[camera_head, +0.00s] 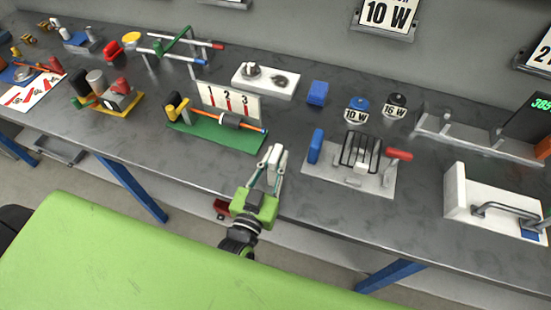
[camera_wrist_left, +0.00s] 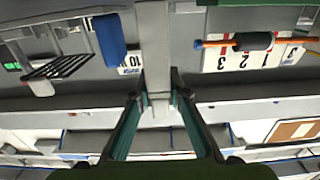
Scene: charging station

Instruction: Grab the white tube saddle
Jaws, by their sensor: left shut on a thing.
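My left gripper (camera_head: 274,158) is above the front edge of the workbench, between the green fixture and the wire-rack fixture. Its fingers are closed on a narrow pale piece, which I take for the white tube saddle (camera_head: 283,163); it is partly hidden by the fingers. In the left wrist view the pale piece (camera_wrist_left: 155,45) stands upright between the fingertips (camera_wrist_left: 156,98) and runs to the top edge. The held piece is clear of the fixtures on both sides. My right gripper is not in view.
The green fixture (camera_head: 205,136) with a "1 2 3" plate is to the left. The grey-based fixture (camera_head: 325,171) with a black wire rack and red handle is to the right. A white block fixture (camera_head: 497,208) is farther right. A green surface (camera_head: 150,250) fills the foreground.

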